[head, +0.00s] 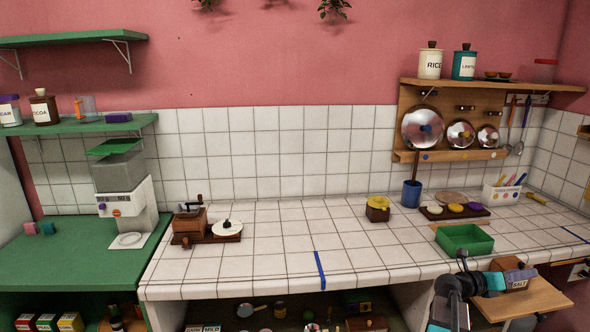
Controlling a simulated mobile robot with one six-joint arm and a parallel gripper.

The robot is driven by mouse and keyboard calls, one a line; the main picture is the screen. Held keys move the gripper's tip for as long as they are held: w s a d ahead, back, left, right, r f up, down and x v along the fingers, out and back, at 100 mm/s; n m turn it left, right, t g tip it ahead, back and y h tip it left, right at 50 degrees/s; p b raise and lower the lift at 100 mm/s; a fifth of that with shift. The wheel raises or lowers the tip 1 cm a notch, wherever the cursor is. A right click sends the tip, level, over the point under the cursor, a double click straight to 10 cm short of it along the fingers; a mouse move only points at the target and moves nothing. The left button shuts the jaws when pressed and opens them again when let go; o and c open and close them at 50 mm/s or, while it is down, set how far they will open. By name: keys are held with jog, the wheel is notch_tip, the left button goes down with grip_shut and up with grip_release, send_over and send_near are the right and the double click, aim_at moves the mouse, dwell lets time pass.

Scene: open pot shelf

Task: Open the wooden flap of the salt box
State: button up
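The salt box (519,284) is a small wooden box with a white SALT label, at the lower right of the head view. A brown wooden part (506,264) shows at its top. A greyish piece lies across the box above the label; I cannot tell whether it is the flap's edge or part of my gripper. My gripper (505,278) reaches in from the left, right at the box. Whether it touches the box, and how its fingers stand, is too small and partly hidden. The flap's position cannot be made out clearly.
A light wooden board (545,297) extends below the box. A green tray (465,239) stands on the tiled counter (270,250) just behind my arm. A dark board (437,214) with coloured pieces and a blue pot (411,194) stand farther back. The counter's middle is mostly clear.

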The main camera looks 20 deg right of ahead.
jog(key=w+a+f, duration=0.1)
jog(key=w+a, duration=0.1)
jog(key=w+a+f+n+t, duration=0.1)
jog(key=w+f, duration=0.1)
jog(key=w+a+f+n+t, duration=0.1)
jog(key=w+a+f, duration=0.1)
jog(key=shift+w+a+f, duration=0.25)
jog(key=shift+w+a, duration=0.05)
jog(key=shift+a, duration=0.05)
jog(key=w+a+f+t+y, duration=0.1)
jog(key=w+a+f+y, duration=0.2)
jog(key=a+f, duration=0.95)
jog(key=w+a+f+t+y, duration=0.1)
jog(key=w+a+f+y, duration=0.15)
jog(key=a+f, duration=1.05)
jog(key=s+a+f+m+g+y, duration=0.1)
jog(key=s+a+f+m+y, duration=0.25)
jog(key=s+a+f, duration=0.45)
jog(key=s+a+f+m+g+y, duration=0.2)
jog(key=s+a+f+m, duration=0.25)
jog(key=a+f, duration=0.55)
jog(key=s+a+f+m+g+y, duration=0.1)
jog(key=s+a+m+g+y, duration=0.1)
jog(key=s+a+m, duration=0.5)
jog(key=s+a+f+m+g+y, duration=0.2)
jog(key=s+a+m+y, duration=0.2)
jog(key=s+a+m, duration=0.3)
jog(key=shift+s+a+f+m+y, duration=0.35)
jog(key=shift+a+m, duration=1)
jog(key=shift+m, duration=0.85)
